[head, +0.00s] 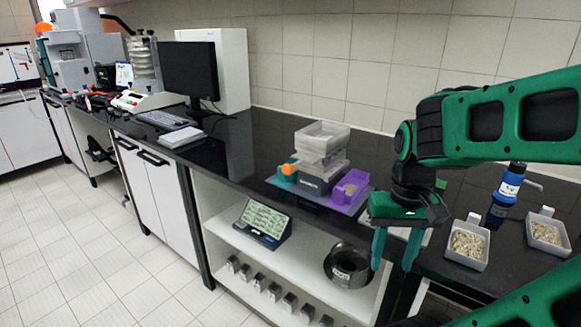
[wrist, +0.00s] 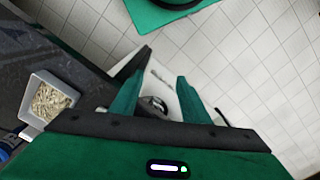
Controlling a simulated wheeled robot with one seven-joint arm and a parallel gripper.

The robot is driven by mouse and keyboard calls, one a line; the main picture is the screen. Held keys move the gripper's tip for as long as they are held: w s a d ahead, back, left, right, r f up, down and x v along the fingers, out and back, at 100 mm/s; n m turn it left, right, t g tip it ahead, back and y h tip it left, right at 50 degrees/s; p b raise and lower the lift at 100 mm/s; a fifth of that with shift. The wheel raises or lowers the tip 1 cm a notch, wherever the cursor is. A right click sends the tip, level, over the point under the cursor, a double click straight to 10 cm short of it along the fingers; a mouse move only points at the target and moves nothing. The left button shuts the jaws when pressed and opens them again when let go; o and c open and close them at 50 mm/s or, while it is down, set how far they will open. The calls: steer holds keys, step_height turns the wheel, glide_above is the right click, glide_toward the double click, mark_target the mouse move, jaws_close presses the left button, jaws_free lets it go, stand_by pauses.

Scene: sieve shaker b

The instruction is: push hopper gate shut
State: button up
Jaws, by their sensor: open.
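A small hopper-like unit (head: 321,146) with a clear-white bin on a grey base stands on the black counter, in the middle of the head view. An orange part (head: 289,168) shows at its left, and a purple tray (head: 350,188) sits at its right front. I cannot tell which part is the gate or how far it is open. My gripper (head: 394,250) is open and empty, pointing down at the counter's front edge, to the right of the unit and apart from it. In the wrist view my open fingers (wrist: 158,88) show; the unit does not.
Two tubs of pellets (head: 467,245) (head: 546,235) and a blue bottle (head: 507,185) stand right on the counter. A dark ring-shaped pan (head: 347,265) and a display (head: 263,222) sit on the lower shelf. A monitor (head: 190,72) stands left. Counter between monitor and unit is clear.

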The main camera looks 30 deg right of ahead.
steer(key=w+a+f+n+t+h, duration=0.15)
steer(key=w+a, duration=0.25)
steer(key=w, duration=0.4)
steer(key=w+a+r+n+t, duration=0.15)
steer(key=w+a, duration=0.25)
steer(key=w, duration=0.4)
steer(key=m+t+h, duration=0.5)
steer(key=m+h, duration=0.4)
steer(key=h, duration=0.6)
glide_toward(285, 170)
steer(key=x, duration=0.8)
steer(key=shift+c, duration=0.3)
